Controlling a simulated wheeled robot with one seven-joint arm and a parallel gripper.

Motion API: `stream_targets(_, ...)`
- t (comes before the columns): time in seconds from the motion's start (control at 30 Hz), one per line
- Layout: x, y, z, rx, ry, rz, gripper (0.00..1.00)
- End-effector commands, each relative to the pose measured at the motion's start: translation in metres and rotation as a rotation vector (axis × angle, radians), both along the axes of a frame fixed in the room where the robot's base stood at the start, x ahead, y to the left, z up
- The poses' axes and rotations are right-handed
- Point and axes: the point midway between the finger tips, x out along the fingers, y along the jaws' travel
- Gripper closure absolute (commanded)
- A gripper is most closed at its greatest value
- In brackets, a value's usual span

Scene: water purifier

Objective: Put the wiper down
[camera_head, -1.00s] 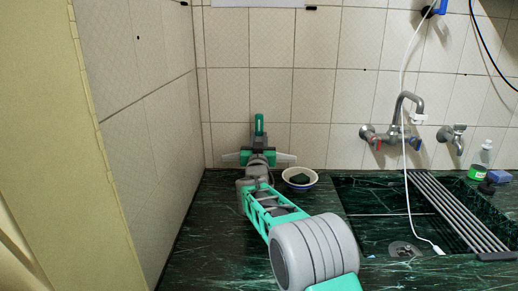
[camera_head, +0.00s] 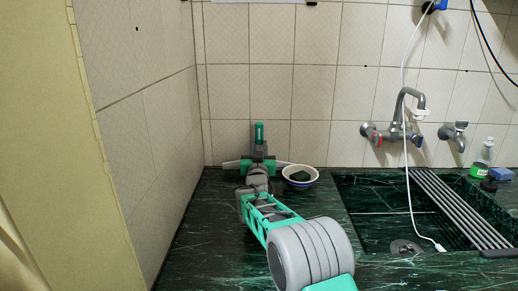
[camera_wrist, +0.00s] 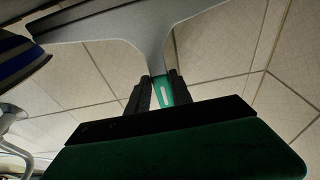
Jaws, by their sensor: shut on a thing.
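The wiper has a wide grey head (camera_wrist: 150,28) and a green handle (camera_wrist: 164,92), seen in the wrist view. My gripper (camera_wrist: 160,91) has its two dark fingers shut on the handle just behind the head. In the head view the grey wiper head (camera_head: 231,164) shows on both sides of my wrist, low in front of the tiled wall at the back left of the counter. My arm hides its middle. I cannot tell whether the head touches the counter (camera_head: 215,215).
A white and blue bowl (camera_head: 300,177) with a dark green item in it stands just right of the wiper. The sink (camera_head: 390,215) lies to the right, with a metal rack (camera_head: 462,208) over it. Tiled walls (camera_head: 150,130) close off the left and back.

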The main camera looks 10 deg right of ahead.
Motion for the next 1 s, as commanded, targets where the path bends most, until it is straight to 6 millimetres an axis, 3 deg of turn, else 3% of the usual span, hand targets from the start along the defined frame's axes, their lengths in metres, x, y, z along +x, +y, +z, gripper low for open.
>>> stream_targets(0.07, 0.000, 0.000, 0.001, 0.000, -0.001, 0.000, 1.00)
stream_targets(0.1, 0.000, 0.000, 0.000, 0.000, 0.000, 0.000, 0.72)
stream_targets(0.33, 0.000, 0.000, 0.000, 0.000, 0.000, 0.000, 0.53)
stream_targets(0.6, 0.000, 0.000, 0.001, 0.000, 0.000, 0.000, 0.52)
stream_targets(0.8, -0.002, 0.001, 0.018, -0.001, 0.002, 0.001, 0.52)
stream_targets(1.0, -0.059, 0.013, 0.002, 0.000, 0.001, 0.003, 0.52)
